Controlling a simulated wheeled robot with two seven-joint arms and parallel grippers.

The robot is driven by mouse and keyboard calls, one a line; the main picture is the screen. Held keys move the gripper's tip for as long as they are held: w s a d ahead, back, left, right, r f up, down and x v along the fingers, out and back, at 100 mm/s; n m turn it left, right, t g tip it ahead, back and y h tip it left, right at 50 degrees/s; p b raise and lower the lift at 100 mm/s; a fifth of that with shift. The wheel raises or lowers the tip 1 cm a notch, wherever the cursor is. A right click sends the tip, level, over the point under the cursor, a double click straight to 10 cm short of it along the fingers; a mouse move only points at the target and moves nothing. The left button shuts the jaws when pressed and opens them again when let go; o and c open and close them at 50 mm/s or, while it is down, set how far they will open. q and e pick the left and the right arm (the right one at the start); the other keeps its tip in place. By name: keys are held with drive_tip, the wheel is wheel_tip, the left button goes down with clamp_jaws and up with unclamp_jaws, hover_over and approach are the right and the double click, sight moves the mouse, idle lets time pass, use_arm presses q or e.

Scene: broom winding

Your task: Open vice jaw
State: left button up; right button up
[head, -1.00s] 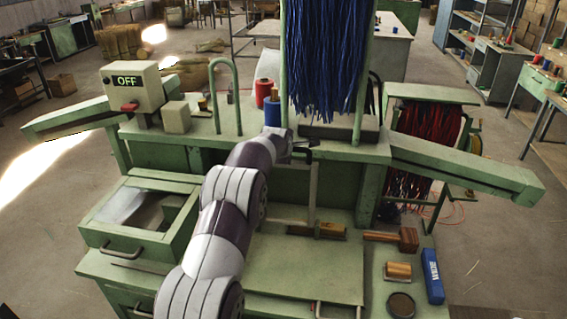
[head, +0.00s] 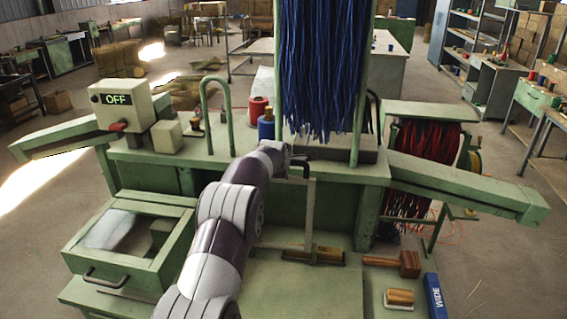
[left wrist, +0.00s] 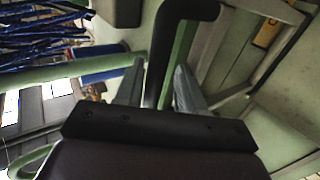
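The vice jaw is not clearly identifiable. A grey upright lever (head: 309,212) with a dark grip at its top stands at the front of the green winding machine, above the wooden-handled brush on the bench. My left gripper (head: 298,164) is at the lever's top, partly hidden by my own wrist. In the left wrist view the two grey fingers of my left gripper (left wrist: 160,85) lie either side of a dark, bent handle (left wrist: 165,45). Narrow gaps show beside the handle, so the fingers look open around it. My right gripper is not in view.
Blue bristles (head: 322,70) hang above the lever. A control box (head: 118,104) reading OFF stands left. A wooden-handled brush (head: 318,254), a mallet (head: 398,262), a small brush (head: 399,299) and a blue box (head: 435,295) lie on the bench. A glass-topped drawer (head: 125,245) is at left.

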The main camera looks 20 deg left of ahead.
use_arm(q)
drive_tip(key=shift+w, duration=0.15)
drive_tip(key=shift+s+r+b, duration=0.2)
drive_tip(key=shift+s+b, duration=0.1)
drive_tip(key=shift+b, duration=0.1)
drive_tip(key=b+v, duration=0.5)
drive_tip(key=v, duration=0.7)
drive_tip(key=shift+a, duration=0.1)
